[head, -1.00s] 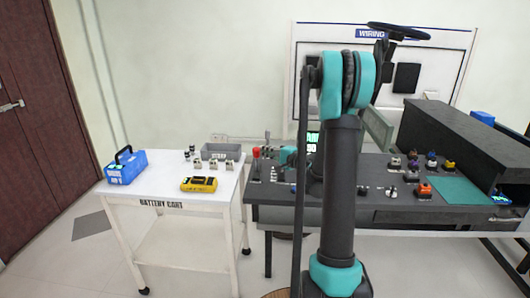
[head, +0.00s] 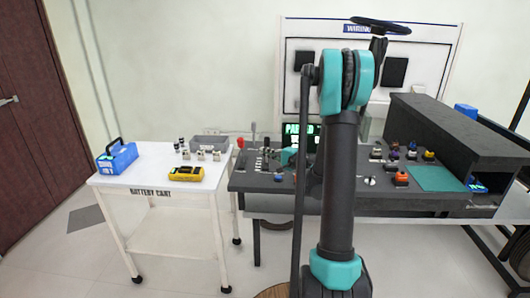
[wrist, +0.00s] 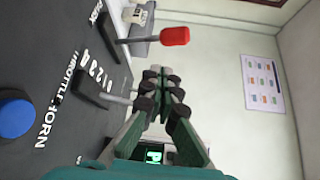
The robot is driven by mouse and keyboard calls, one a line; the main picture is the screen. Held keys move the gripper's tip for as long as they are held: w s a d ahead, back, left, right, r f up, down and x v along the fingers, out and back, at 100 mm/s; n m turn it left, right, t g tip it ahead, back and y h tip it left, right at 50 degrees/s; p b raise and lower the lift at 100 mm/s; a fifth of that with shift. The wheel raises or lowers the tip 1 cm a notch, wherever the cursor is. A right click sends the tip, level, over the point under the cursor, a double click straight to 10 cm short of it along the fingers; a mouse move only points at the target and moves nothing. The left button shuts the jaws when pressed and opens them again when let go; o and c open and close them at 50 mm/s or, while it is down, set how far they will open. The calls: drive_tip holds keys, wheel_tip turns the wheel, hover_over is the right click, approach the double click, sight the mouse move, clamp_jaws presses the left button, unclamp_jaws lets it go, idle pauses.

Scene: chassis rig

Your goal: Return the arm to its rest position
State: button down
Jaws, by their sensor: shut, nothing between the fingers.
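My arm (head: 340,180) stands upright in the middle of the head view, its elbow high and its forearm reaching away behind the upper link. My gripper is mostly hidden there; only a teal part of it shows low over the dark bench (head: 275,184). In the wrist view my gripper (wrist: 168,82) has its fingers together with nothing between them. A lever with a red handle (wrist: 174,36) and the throttle lever (wrist: 96,92) stand beside the fingers; I cannot tell how close they are. A blue button (wrist: 15,118) by the word HORN lies further off.
A white battery cart (head: 150,178) stands left of the bench, bearing a blue box (head: 117,158), a yellow device (head: 186,174) and a grey bin (head: 208,142). A dark shelf (head: 440,130) covers the bench's right. A lit screen (head: 294,136) is partly behind my arm.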

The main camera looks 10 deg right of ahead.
drive_tip(key=s+a+n+g, duration=0.1)
drive_tip(key=s, duration=0.1)
drive_tip(key=s+a+f+n+g+h, duration=0.1)
drive_tip(key=s+a, duration=0.1)
drive_tip(key=s, duration=0.1)
drive_tip(key=s+a+n+g, duration=0.1)
drive_tip(key=s+a, duration=0.1)
drive_tip(key=s, duration=0.1)
drive_tip(key=shift+f+n, duration=0.2)
drive_tip(key=shift+n, duration=0.2)
drive_tip(key=s+d+f+n+g+h, duration=0.2)
drive_tip(key=s+f+h, duration=0.1)
drive_tip(key=s, duration=0.6)
drive_tip(key=s+d+f+n+g+h, duration=0.2)
drive_tip(key=s+f+n+h, duration=0.1)
drive_tip(key=s, duration=0.7)
drive_tip(key=s+d+f+n+g+h, duration=0.2)
drive_tip(key=s+d+f+n+h, duration=0.1)
drive_tip(key=s, duration=0.6)
drive_tip(key=shift+s+h, duration=0.25)
drive_tip(key=shift+h, duration=0.05)
drive_tip(key=shift+d, duration=0.15)
